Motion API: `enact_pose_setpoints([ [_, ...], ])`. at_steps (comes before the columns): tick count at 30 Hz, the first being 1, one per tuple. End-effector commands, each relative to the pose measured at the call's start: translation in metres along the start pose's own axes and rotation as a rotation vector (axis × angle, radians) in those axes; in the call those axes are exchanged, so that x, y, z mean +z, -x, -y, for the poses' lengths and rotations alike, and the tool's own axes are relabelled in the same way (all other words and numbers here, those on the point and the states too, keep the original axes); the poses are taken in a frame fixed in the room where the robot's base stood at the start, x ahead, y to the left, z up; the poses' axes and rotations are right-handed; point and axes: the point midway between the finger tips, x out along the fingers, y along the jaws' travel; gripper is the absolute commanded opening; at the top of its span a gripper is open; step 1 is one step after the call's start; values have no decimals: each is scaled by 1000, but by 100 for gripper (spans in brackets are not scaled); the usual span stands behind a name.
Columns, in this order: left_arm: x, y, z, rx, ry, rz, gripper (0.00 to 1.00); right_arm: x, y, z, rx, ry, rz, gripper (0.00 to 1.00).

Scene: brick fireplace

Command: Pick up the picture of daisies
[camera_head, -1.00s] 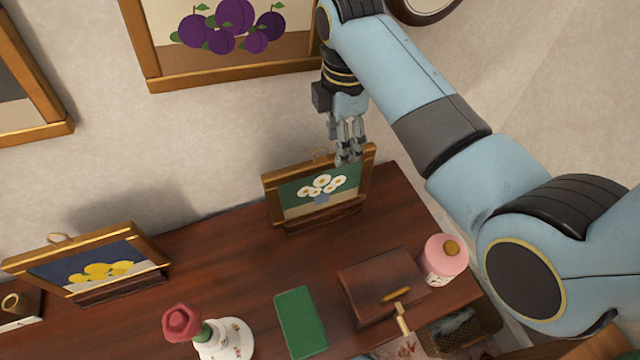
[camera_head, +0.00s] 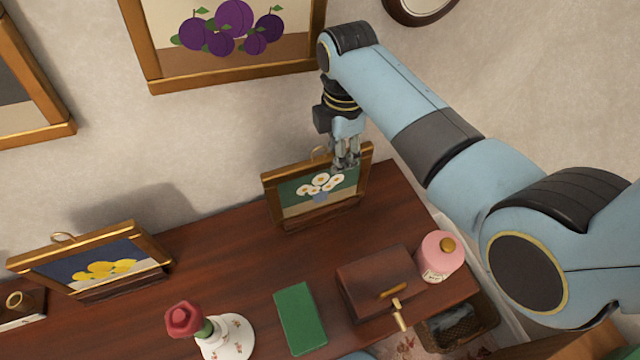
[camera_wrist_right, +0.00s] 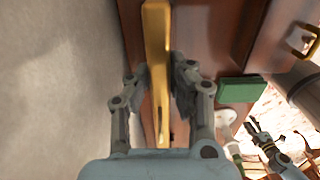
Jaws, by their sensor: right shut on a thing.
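The picture of daisies (camera_head: 295,204) stands upright in a gold-brown frame on the wooden mantel, showing white flowers on green. My right gripper (camera_head: 345,164) comes down from above onto the top edge of the frame, right of its middle. In the right wrist view the frame's gold edge (camera_wrist_right: 156,40) runs between the fingers of my right gripper (camera_wrist_right: 158,82), which is shut on it. The fingers hide part of the picture's upper right. The picture's base appears to rest on the mantel. In the right wrist view another gripper, my left one (camera_wrist_right: 262,138), shows at lower right, small and unclear.
A picture of lemons (camera_head: 100,265) stands at left on the mantel (camera_head: 230,262). The wall with a plum picture (camera_head: 225,50) is close behind.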

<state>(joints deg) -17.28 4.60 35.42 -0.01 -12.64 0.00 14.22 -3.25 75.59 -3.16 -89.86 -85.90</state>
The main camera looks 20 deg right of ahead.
Motion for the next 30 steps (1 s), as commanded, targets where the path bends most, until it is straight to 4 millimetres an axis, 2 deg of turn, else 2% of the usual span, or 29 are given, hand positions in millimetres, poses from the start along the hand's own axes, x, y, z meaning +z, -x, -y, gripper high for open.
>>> enact_pose_setpoints([
  [10, -1, -2, 0, 0, 0, -2, 40, 0, 8, -1, 3, 0, -1, 0],
  [17, -2, -9, -1, 0, 0, -4, 40, 0, 43, 0, 6, 0, 0, 0],
  [30, -2, -16, -2, 0, 0, -6, 40, 46, 95, 82, 2, 1, 2, 0],
])
